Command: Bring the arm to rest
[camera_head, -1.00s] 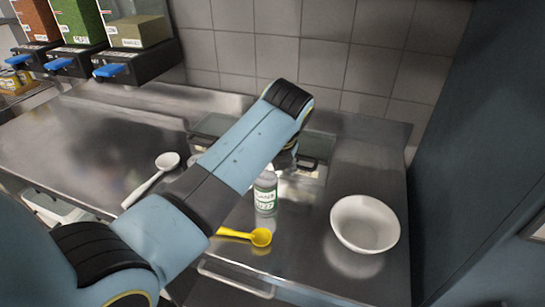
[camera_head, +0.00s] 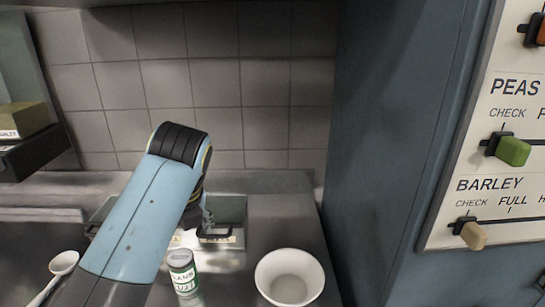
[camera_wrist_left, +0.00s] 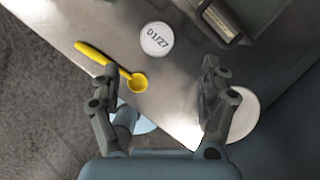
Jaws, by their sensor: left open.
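My left arm comes in from the left in the head view. Its gripper (camera_head: 208,222) is partly hidden behind the forearm, over the steel counter (camera_head: 255,220). In the left wrist view the two fingers of the left gripper (camera_wrist_left: 157,75) are spread wide with nothing between them. A small labelled can (camera_head: 183,272) stands upright on the counter below the arm. In the wrist view its lid (camera_wrist_left: 156,39) reads 01/27, beyond the fingertips. My right gripper is not in view.
A white bowl (camera_head: 290,278) stands right of the can. A white spoon (camera_head: 60,268) lies at the left. A yellow spoon (camera_wrist_left: 112,65) shows in the wrist view. A blue-grey wall with a slider panel (camera_head: 495,160) stands at the right. Tiles back the counter.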

